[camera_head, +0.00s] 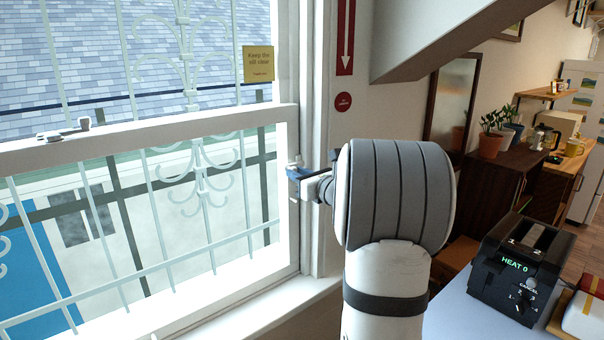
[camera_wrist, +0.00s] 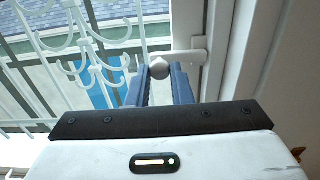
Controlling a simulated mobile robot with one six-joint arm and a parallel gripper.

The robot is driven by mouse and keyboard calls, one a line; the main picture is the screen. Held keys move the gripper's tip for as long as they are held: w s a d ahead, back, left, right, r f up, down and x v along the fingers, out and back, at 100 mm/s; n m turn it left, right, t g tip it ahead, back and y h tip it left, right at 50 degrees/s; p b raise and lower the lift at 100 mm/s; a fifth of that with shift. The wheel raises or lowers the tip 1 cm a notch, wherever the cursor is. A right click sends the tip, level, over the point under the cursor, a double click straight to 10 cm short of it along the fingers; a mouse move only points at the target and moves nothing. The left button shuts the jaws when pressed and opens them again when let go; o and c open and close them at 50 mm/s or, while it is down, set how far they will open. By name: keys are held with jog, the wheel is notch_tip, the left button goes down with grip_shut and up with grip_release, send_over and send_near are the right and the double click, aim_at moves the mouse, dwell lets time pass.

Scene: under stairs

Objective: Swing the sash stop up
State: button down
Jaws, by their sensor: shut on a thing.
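The sash stop (camera_wrist: 190,56) shows in the wrist view as a short pale arm lying roughly crosswise on the white window frame, with a round knob (camera_wrist: 158,68) at its left end. My gripper (camera_wrist: 160,74) has its two blue fingers closed on this knob, one on each side. In the head view my gripper (camera_head: 300,173) is at the right stile of the lower sash, below the meeting rail. There the stop is mostly hidden by the fingers and my wrist.
The white sash (camera_head: 190,126) carries a latch (camera_head: 65,132) on its meeting rail. White scrollwork bars (camera_head: 205,185) stand behind the glass. A yellow note (camera_head: 258,64) hangs above. To the right are a black toaster (camera_head: 520,260) on a counter and a sloping stair underside (camera_head: 430,35).

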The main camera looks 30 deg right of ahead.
jog(key=shift+r, duration=0.2)
dwell(0.3)
jog(key=c, duration=1.3)
grip_release()
jog(key=shift+s+f, duration=0.1)
jog(key=s+d+b, duration=0.1)
jog(key=s, duration=0.6)
jog(key=shift+s, duration=0.3)
